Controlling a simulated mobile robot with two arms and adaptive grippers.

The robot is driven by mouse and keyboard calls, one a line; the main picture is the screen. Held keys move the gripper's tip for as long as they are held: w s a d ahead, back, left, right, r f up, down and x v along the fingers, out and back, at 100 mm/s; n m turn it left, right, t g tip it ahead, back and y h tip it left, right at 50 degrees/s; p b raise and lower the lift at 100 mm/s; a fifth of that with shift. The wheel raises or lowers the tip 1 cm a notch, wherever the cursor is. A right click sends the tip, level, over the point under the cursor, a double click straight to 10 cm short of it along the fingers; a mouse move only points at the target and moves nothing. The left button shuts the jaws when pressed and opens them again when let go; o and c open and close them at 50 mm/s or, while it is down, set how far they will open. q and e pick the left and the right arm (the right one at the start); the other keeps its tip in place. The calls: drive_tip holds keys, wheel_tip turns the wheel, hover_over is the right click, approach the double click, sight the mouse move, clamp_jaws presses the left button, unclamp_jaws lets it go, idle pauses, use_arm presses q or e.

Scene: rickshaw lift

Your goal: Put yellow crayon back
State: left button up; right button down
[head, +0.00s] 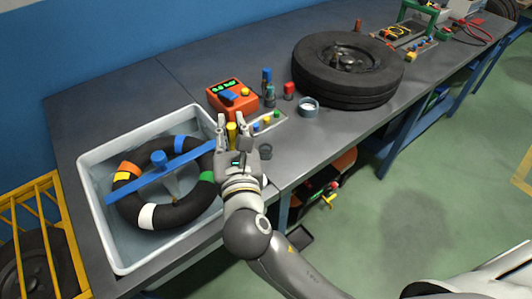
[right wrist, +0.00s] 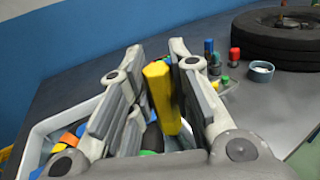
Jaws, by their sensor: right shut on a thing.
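The yellow crayon (head: 232,134) is a thick yellow stick between the fingers of my right gripper (head: 235,124). In the right wrist view the crayon (right wrist: 161,97) stands nearly upright, tilted a little, with its lower end hidden by the gripper. My right gripper (right wrist: 155,85) is shut on it, beside the right rim of the white tub. A small grey holder (head: 284,119) with blue, yellow and green pieces is just to the right of the gripper, partly hidden by it. My left gripper is not in view.
The white tub (head: 92,205) holds water and a black inner tube (head: 180,213) under a blue bar (head: 135,188).

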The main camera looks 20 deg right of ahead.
drive_tip(key=w+d+f, duration=0.3)
drive_tip(key=f, duration=0.1)
drive_tip(key=w+d+f+b, duration=0.1)
drive_tip(key=w+d+f, duration=0.2)
drive_tip(key=f, duration=0.1)
drive_tip(key=w+d+f, duration=0.3)
drive_tip(key=d+f, duration=0.1)
drive_tip(key=shift+b, duration=0.3)
drive_tip(key=shift+f, duration=0.3)
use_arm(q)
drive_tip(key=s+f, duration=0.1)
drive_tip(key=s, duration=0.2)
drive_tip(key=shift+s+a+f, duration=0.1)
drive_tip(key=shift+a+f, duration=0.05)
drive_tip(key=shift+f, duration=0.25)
